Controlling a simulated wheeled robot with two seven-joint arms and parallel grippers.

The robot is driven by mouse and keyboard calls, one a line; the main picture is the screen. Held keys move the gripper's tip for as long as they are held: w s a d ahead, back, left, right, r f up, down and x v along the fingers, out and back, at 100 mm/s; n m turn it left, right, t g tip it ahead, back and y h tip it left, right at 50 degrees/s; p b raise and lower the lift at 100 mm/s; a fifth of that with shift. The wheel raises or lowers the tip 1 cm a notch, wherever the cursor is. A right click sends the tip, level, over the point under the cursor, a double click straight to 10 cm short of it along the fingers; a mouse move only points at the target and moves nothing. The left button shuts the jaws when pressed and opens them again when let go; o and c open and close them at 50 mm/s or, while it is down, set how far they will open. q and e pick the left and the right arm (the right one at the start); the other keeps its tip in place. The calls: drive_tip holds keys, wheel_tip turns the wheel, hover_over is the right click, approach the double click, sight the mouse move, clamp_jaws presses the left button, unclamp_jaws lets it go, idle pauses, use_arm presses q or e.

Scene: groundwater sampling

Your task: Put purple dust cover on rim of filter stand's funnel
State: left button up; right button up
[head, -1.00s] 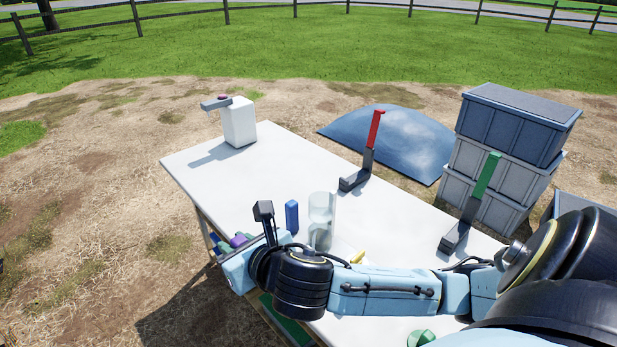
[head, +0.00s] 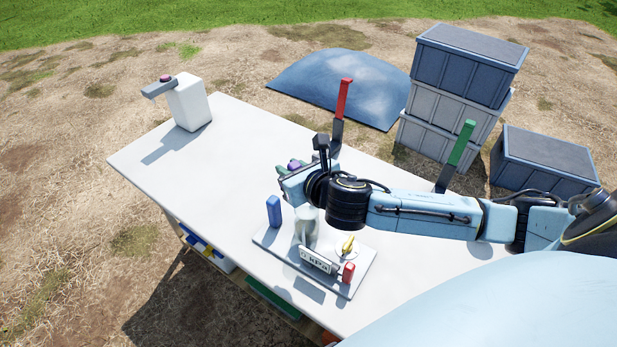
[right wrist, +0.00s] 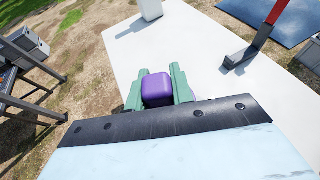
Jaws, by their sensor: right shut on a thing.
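My right gripper (head: 294,166) has green fingers and is shut on the purple dust cover (head: 294,167), above the table behind the equipment tray. The right wrist view shows the cover (right wrist: 157,90) as a rounded purple block between both fingers. A clear cylinder, which looks like the filter stand's funnel (head: 307,226), stands on the tray, nearer than the gripper. My right wrist hides part of its top, so its rim is unclear. The cover is apart from it. My left gripper is not in view.
The tray (head: 277,247) also holds a blue block (head: 274,211), a kPa display (head: 318,261), a yellow item (head: 347,246) and a red block (head: 348,273). Red (head: 343,98) and green (head: 459,143) levers stand beyond. A white post (head: 188,103) stands far left.

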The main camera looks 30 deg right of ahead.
drive_tip(key=d+f, duration=0.1)
drive_tip(key=w+d+f+p, duration=0.1)
drive_tip(key=d+f, duration=0.1)
drive_tip(key=f, duration=0.1)
drive_tip(key=shift+w+d+p, duration=0.3)
drive_tip(key=shift+w+d, duration=0.1)
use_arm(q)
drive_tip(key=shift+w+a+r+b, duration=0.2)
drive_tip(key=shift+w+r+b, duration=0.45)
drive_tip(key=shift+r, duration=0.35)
use_arm(e)
drive_tip(key=shift+f, duration=2.4)
drive_tip(key=shift+f, duration=0.2)
drive_tip(key=o, duration=1)
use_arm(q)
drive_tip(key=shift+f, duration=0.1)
use_arm(e)
drive_tip(key=shift+r, duration=0.1)
